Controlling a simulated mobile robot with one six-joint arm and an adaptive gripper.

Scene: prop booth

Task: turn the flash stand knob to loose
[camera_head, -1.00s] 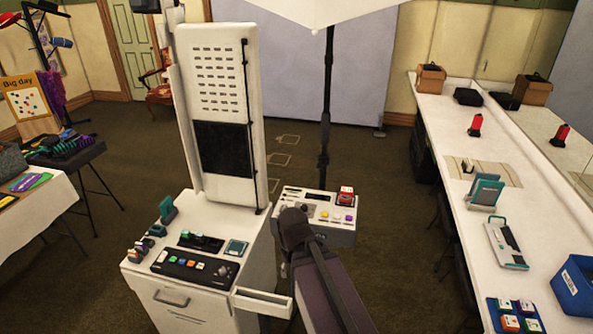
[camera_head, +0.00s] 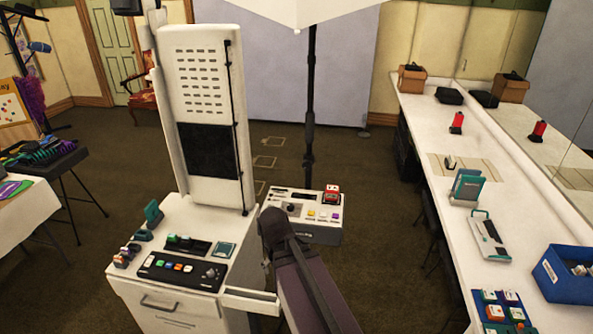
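The flash stand (camera_head: 309,95) is a thin black pole that rises behind a white control box (camera_head: 318,237) to a white umbrella (camera_head: 300,10) at the top edge. A thicker dark collar (camera_head: 309,133) sits partway up the pole; I cannot tell whether it bears the knob. The box top has a small black dial (camera_head: 292,208), coloured buttons and a red block (camera_head: 332,194). My dark arm reaches up from the bottom edge, its bent end in front of the box's left side. My gripper is not visible. The knob's setting cannot be read.
A tall white kiosk (camera_head: 203,75) with a button panel (camera_head: 180,271) stands close left of my arm, its small tray (camera_head: 250,302) jutting out beside it. A long white counter (camera_head: 455,180) runs along the right. Carpet (camera_head: 375,270) between box and counter is clear.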

